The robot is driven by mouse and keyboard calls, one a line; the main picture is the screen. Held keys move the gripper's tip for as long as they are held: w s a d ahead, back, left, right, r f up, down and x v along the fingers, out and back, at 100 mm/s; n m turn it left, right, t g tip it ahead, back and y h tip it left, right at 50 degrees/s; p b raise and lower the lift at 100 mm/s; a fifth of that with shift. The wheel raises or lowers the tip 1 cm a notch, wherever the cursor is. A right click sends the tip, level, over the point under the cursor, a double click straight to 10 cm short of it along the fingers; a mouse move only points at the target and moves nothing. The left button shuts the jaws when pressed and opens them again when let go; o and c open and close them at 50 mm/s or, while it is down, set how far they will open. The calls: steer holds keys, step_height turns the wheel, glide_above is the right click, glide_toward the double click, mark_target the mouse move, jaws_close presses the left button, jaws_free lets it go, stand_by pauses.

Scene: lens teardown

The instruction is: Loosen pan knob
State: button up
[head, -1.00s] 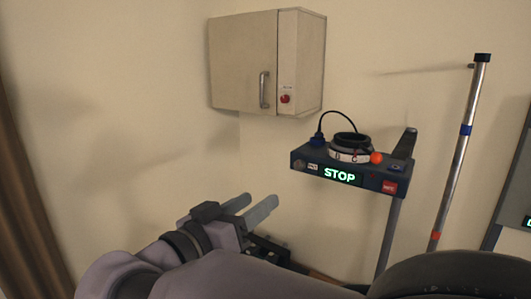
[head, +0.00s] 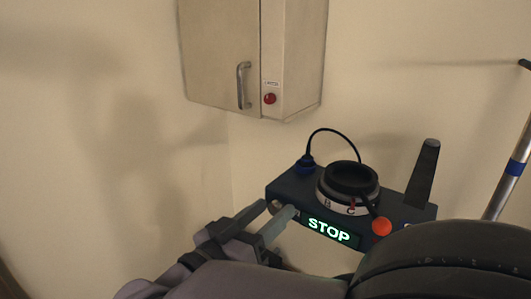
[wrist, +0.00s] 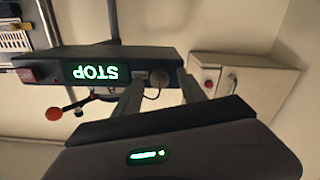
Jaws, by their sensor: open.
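A dark head unit (head: 400,208) carries a lit green STOP display (head: 329,231) and a ring marked B and C (head: 342,208). A small round knob on its front, apparently the pan knob (wrist: 154,91), shows in the upside-down wrist view beside a small pale label (wrist: 141,75). My gripper (head: 277,208) is open at the front left of the unit; it also shows in the wrist view (wrist: 160,82). The knob appears between the finger lines there; I cannot tell whether either finger touches it. In the head view the fingers partly cover that corner.
An orange ball-ended lever (head: 381,226) sticks out at the ring's front. A wall cabinet (head: 220,55) with a red button (head: 269,98) hangs behind. A metal pole (head: 508,185) stands at right.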

steer(key=shift+s+a, duration=0.15)
steer(key=shift+s, duration=0.1)
jaws_close()
steer(key=shift+w, duration=0.1)
steer(key=n, duration=0.4)
steer(key=shift+b, duration=0.4)
steer(key=n, duration=0.4)
steer(key=shift+n+p, duration=0.3)
steer(key=shift+p, duration=0.1)
steer(key=n+p, duration=0.2)
steer(key=n, duration=0.3)
steer(key=shift+r+p, duration=0.1)
steer(key=shift+p, duration=0.2)
steer(key=shift+n+p, duration=1.25)
steer(key=shift+n, duration=0.85)
